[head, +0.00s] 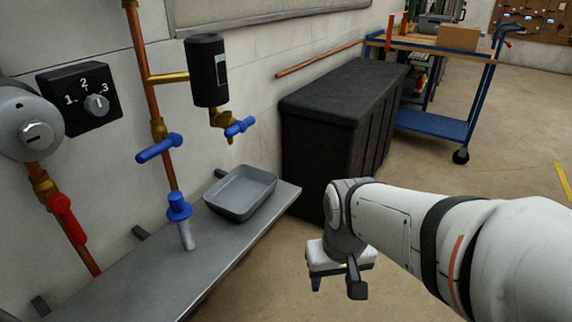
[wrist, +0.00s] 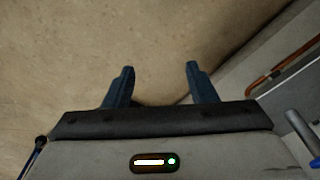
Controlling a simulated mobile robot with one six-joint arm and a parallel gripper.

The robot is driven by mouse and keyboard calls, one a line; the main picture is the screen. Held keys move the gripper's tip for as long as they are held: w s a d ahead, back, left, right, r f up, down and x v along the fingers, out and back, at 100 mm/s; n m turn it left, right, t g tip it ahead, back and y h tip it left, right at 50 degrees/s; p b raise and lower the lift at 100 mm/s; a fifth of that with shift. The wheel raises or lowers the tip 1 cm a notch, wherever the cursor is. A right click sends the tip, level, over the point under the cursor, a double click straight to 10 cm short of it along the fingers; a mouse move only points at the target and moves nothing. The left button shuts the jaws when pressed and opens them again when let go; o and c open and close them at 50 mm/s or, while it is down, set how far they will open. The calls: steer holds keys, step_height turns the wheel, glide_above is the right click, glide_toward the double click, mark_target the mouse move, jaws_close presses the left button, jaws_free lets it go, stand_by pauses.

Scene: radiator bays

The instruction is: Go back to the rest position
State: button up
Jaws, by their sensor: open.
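My gripper (head: 336,287) hangs in front of the shelf, to the right of its edge, over bare floor. In the wrist view its two dark fingers (wrist: 160,82) are spread apart with only floor between them. It is open and empty. It touches nothing that I can see. My white arm reaches in from the right side of the head view.
Copper pipes with blue valve handles (head: 159,148), a red handle (head: 67,218) and a dial (head: 97,105) are on the wall. A black bin (head: 335,125) and blue cart (head: 440,122) stand behind.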

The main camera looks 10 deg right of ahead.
step_height(320, 180, up, 33)
steer(key=t+p, duration=0.1)
steer(key=p, duration=2.8)
steer(key=shift+s+p, duration=0.25)
steer(key=shift+p, duration=0.05)
steer(key=shift+d+r, duration=0.1)
